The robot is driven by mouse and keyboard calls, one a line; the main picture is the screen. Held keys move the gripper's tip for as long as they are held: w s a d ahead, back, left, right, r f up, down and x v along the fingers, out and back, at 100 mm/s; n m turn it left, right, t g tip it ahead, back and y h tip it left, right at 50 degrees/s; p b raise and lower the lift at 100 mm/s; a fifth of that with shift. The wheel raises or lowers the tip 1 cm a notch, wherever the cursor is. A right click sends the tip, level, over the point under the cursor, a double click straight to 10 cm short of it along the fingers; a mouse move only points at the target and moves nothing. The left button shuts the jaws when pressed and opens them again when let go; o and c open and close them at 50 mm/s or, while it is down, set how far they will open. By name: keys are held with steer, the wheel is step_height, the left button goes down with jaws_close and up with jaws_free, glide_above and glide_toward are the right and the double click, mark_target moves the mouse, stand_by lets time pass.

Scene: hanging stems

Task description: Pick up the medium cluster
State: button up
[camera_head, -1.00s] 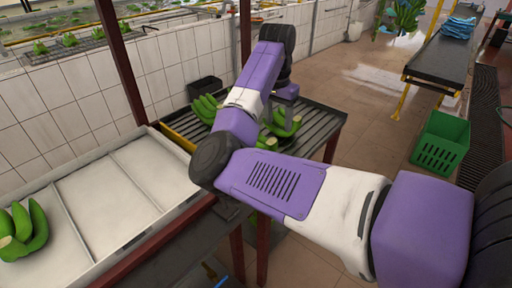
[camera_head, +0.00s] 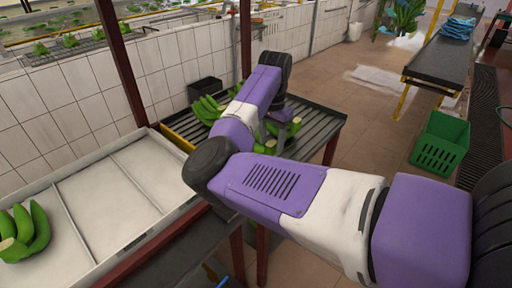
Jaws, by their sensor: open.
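Green banana clusters lie on the dark slatted table (camera_head: 322,118). One cluster (camera_head: 206,109) shows left of my forearm. Another (camera_head: 292,130) lies under and beside my gripper (camera_head: 280,118), partly covered by it. More green (camera_head: 264,149) shows below my forearm, and I cannot tell if it belongs to the same cluster. A further cluster (camera_head: 38,230) sits in the white tray at the left. I cannot tell for sure which cluster is the medium one. My gripper points down, open, close over the right-hand bananas. Its fingertips are mostly hidden.
The white divided tray (camera_head: 100,205) has empty compartments beside the table. A small black box (camera_head: 205,91) stands by the tiled wall behind the table. A red-brown post (camera_head: 245,40) rises behind my arm. A green crate (camera_head: 440,142) stands on the floor at right.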

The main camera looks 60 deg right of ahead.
jaws_close()
steer(key=shift+r, duration=0.1)
steer(key=shift+r, duration=0.15)
